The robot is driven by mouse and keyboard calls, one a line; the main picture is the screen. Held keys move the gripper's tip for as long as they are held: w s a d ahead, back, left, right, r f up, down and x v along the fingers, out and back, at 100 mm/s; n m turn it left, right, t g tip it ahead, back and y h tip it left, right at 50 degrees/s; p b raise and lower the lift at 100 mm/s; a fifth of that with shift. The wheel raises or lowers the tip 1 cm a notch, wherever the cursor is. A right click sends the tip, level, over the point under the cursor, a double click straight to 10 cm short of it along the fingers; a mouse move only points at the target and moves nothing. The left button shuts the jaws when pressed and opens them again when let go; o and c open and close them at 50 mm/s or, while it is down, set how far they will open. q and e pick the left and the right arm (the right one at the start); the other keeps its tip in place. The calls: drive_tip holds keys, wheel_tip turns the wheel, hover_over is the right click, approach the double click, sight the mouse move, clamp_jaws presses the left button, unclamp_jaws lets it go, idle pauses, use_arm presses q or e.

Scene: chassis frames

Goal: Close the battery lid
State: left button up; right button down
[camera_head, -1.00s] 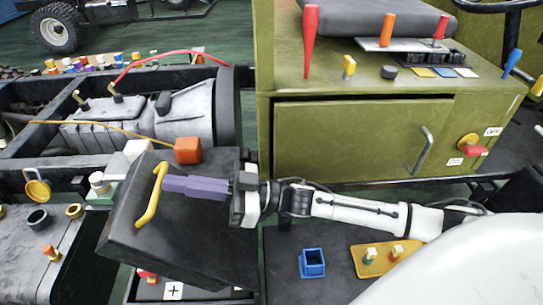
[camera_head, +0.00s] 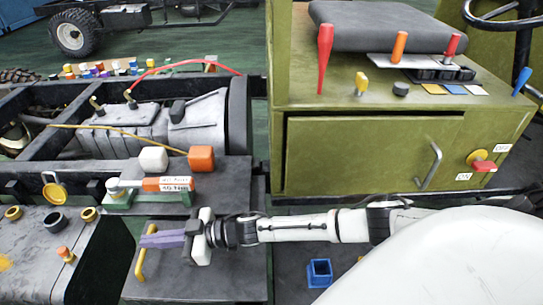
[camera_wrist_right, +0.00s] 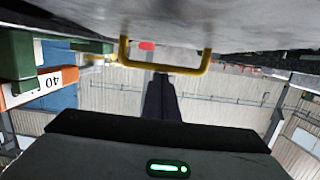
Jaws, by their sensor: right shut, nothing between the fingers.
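The battery lid (camera_head: 205,278) is a dark grey panel with a yellow handle (camera_head: 140,266) at its left edge. In the head view it lies low and looks about level; whether it is fully seated I cannot tell. My right gripper (camera_head: 160,238) has purple fingers and is over the lid, pointing left, beside the upper end of the handle. Its fingers are shut and empty. In the wrist view the fingertips (camera_wrist_right: 159,80) appear just below the yellow handle (camera_wrist_right: 175,67), near the grey lid surface; contact is unclear. My left gripper is not in view.
A green bracket with an orange-and-white labelled block (camera_head: 168,184) stands behind the lid, near a white cap (camera_head: 153,159) and an orange cap (camera_head: 201,158). A green cabinet (camera_head: 370,150) stands at right. A blue square holder (camera_head: 319,273) sits at lower right.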

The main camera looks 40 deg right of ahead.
drive_tip(key=shift+w+a+f, duration=0.15)
drive_tip(key=shift+a+f, duration=0.05)
drive_tip(key=shift+f, duration=0.6)
drive_tip(key=r+p, duration=0.4)
drive_tip(key=shift+s+d+r, duration=0.2)
drive_tip(key=shift+d+r, duration=0.1)
drive_tip(key=shift+d, duration=0.05)
drive_tip(key=s+d+r, duration=0.4)
drive_tip(key=s+d, duration=0.1)
drive_tip(key=d, duration=0.1)
drive_tip(key=shift+s+d+r, duration=0.2)
drive_tip(key=shift+s+r, duration=0.15)
drive_tip(key=shift+r, duration=0.05)
